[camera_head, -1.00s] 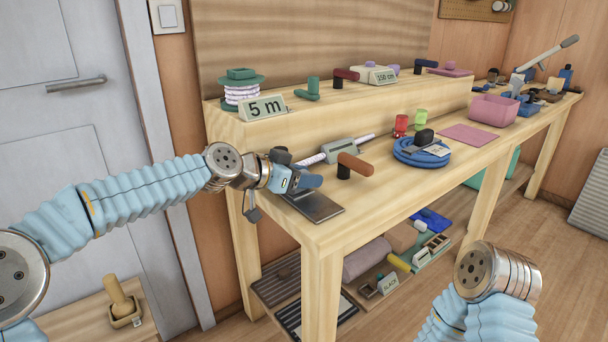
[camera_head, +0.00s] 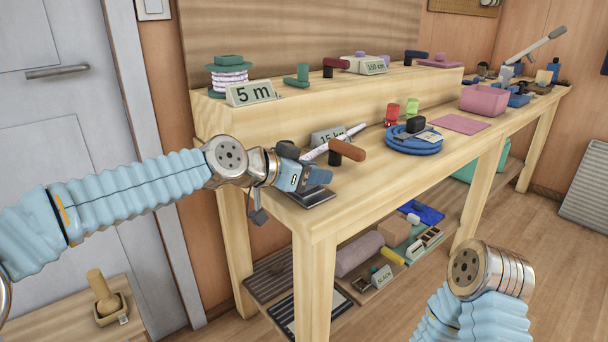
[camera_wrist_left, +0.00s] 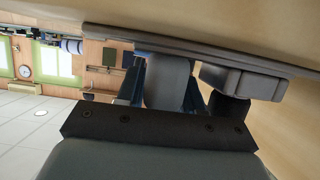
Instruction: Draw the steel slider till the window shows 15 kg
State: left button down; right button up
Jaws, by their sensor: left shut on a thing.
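My left gripper (camera_head: 314,178) is low over the near left corner of the bench. It is shut on a grey block (camera_wrist_left: 168,80), seen between its blue fingers in the left wrist view, apparently the steel slider. A flat dark steel plate (camera_head: 318,198) lies under the gripper, mostly hidden by it. A small card (camera_head: 326,136) behind it reads 15 kg, partly covered. I cannot make out a window or its reading. My right gripper is out of view; only my right wrist shows at the lower right.
A blue rope coil (camera_head: 413,142) lies farther right. The 5 m card (camera_head: 251,92) and rope spool (camera_head: 229,78) stand on the raised shelf.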

pick_arm(q)
jog(key=c, duration=1.1)
grip_release()
jog(key=b+v, duration=0.4)
jog(key=v, duration=0.9)
jog(key=shift+s+a+r, duration=0.2)
jog(key=shift+a, duration=0.1)
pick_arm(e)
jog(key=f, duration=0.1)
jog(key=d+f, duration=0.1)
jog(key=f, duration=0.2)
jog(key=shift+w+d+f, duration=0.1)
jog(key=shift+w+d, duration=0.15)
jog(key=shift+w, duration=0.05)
